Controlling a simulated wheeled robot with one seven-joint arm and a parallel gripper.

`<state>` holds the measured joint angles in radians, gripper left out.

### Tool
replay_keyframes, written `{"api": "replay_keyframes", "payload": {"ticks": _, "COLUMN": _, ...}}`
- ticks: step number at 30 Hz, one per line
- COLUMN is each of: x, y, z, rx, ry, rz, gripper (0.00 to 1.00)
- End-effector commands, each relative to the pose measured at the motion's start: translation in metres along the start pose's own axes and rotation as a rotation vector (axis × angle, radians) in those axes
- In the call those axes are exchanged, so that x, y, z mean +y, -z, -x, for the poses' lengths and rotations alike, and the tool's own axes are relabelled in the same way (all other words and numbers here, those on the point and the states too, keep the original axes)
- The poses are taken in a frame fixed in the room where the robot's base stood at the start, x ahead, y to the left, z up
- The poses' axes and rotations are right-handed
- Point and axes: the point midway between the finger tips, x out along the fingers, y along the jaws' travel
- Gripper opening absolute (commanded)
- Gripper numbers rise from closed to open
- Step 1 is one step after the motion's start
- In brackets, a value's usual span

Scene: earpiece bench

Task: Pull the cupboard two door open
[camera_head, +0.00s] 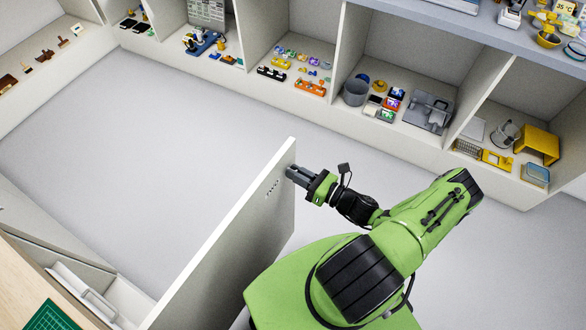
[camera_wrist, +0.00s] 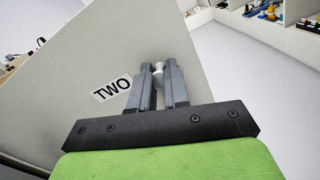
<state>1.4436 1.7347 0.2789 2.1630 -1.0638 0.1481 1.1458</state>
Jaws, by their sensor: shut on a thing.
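The cupboard two door (camera_head: 235,240) is a pale panel that stands swung out from the bench at the lower left in the head view. In the wrist view the door (camera_wrist: 90,60) carries a white label (camera_wrist: 112,88) reading "TWO". My gripper (camera_head: 291,174) is at the door's outer end in the head view. In the wrist view my gripper (camera_wrist: 158,80) is shut on a small pale knob (camera_wrist: 158,67) on the door, beside the label. The fingers hide part of the knob.
Open floor (camera_head: 150,130) lies left of the door. Shelves (camera_head: 345,60) with several small items run along the back. A wooden bench top (camera_head: 20,290) with a green mat (camera_head: 50,318) is at the lower left, above an opening with a white drawer-like box (camera_head: 90,290).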

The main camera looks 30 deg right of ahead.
Motion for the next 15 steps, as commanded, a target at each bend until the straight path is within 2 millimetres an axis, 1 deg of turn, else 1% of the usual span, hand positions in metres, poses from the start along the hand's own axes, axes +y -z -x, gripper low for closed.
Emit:
{"api": "replay_keyframes", "payload": {"ticks": 14, "x": 0.0002, "y": -0.0001, "z": 0.0027, "rx": -0.003, "ry": 0.005, "rz": 0.000, "gripper": 0.00}}
{"api": "replay_keyframes", "payload": {"ticks": 15, "x": 0.0002, "y": -0.0001, "z": 0.0027, "rx": -0.003, "ry": 0.005, "rz": 0.000, "gripper": 0.22}}
